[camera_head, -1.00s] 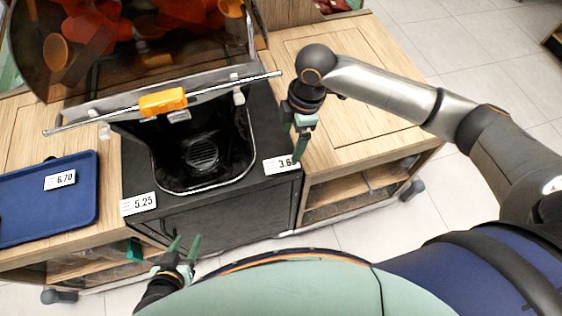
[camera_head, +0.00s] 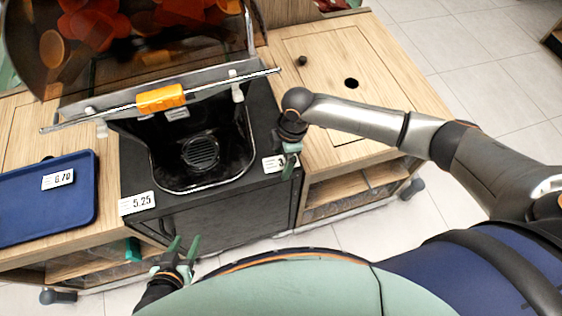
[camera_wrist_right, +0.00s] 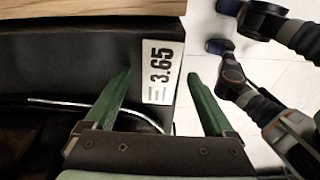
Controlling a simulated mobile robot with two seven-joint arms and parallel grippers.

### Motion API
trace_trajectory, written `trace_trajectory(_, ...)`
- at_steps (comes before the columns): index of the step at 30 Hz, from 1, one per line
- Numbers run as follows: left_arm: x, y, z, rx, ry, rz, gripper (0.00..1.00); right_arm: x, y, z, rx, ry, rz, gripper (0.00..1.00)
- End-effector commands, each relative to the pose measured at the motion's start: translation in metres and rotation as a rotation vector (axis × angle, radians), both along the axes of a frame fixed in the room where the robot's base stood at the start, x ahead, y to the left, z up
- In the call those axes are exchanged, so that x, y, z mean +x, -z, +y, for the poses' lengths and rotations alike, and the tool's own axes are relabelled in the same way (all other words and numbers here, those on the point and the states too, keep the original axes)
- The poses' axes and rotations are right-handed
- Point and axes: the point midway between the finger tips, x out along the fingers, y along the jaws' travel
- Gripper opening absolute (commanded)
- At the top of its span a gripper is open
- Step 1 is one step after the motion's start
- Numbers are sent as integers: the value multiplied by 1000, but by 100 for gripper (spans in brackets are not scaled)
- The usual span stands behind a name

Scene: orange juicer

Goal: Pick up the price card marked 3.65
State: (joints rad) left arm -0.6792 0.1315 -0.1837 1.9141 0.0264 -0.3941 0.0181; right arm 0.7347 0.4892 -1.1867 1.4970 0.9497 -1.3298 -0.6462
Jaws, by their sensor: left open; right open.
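The white price card marked 3.65 (camera_wrist_right: 162,72) lies at the right front edge of the black juicer stand. In the right wrist view it sits between the two green fingers of my open right gripper (camera_wrist_right: 160,95), with a gap on each side. In the head view my right gripper (camera_head: 288,165) covers part of the card (camera_head: 270,163), hiding its last digits. I cannot tell how high the fingers are above the card. My left gripper (camera_head: 180,255) is open and empty, low in front of the stand.
The juicer with its orange handle (camera_head: 161,98) stands behind. A card marked 5.25 (camera_head: 137,203) lies at the stand's left front edge. A blue tray (camera_head: 30,215) with a card marked 6.70 (camera_head: 58,179) is at left. The wooden top (camera_head: 330,75) at right is largely clear.

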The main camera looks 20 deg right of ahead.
Motion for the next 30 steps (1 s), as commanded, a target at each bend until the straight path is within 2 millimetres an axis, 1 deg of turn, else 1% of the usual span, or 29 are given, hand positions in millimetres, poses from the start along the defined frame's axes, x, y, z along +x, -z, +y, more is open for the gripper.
trace_trajectory(2,0,0,0,0,0,0,50,0,0,0,0,0,0,89)
trace_trajectory(5,0,0,0,0,0,0,50,0,0,0,0,0,0,79)
trace_trajectory(26,0,0,0,1,1,0,50,0,-1,0,0,1,0,0)
trace_trajectory(30,0,0,0,1,1,0,50,0,-1,0,0,1,0,0)
